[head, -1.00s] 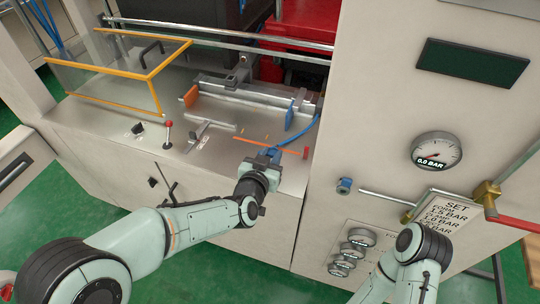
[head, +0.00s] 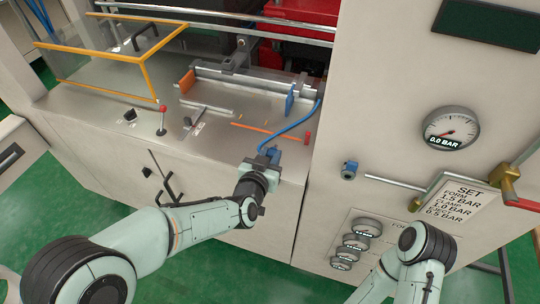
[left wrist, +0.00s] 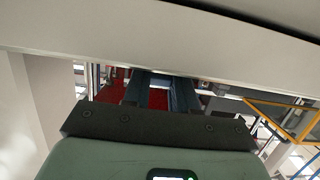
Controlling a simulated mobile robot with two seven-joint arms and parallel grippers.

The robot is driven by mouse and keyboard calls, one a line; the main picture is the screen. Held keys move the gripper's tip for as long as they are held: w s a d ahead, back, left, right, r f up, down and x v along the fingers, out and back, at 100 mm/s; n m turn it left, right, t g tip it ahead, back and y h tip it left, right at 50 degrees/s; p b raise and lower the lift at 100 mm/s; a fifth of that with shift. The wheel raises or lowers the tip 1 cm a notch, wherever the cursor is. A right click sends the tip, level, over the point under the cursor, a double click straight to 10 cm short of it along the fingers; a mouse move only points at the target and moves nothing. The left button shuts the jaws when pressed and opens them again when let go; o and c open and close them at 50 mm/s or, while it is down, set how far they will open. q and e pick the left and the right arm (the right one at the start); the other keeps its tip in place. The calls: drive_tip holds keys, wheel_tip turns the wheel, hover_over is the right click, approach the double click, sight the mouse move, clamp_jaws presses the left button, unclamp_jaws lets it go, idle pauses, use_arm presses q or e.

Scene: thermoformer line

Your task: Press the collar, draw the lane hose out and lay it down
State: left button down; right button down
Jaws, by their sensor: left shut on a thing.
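My left gripper (head: 270,154) is at the front edge of the metal worktop (head: 225,140), shut on the blue end of the lane hose. The blue lane hose (head: 296,130) curves from the gripper up and right past the blue plate. A blue collar fitting (head: 350,170) sits on the cabinet face to the right, apart from the gripper, with no hose visible in it. In the left wrist view, the two gripper fingers (left wrist: 162,92) show, but the held end cannot be made out. My right arm shows at lower right; its gripper is out of view.
A clear guard with an orange frame (head: 145,75) stands at the left. A red-knobbed lever (head: 162,115) rises from the worktop. A pressure gauge (head: 450,128), a pipe (head: 395,183) and smaller gauges (head: 356,242) are on the right cabinet. Green floor is open in front.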

use_arm(q)
drive_tip(key=c, duration=0.8)
unclamp_jaws()
drive_tip(key=p+v, duration=0.1)
drive_tip(key=v, duration=1.2)
drive_tip(key=shift+s+p, duration=0.2)
drive_tip(key=shift+p, duration=0.15)
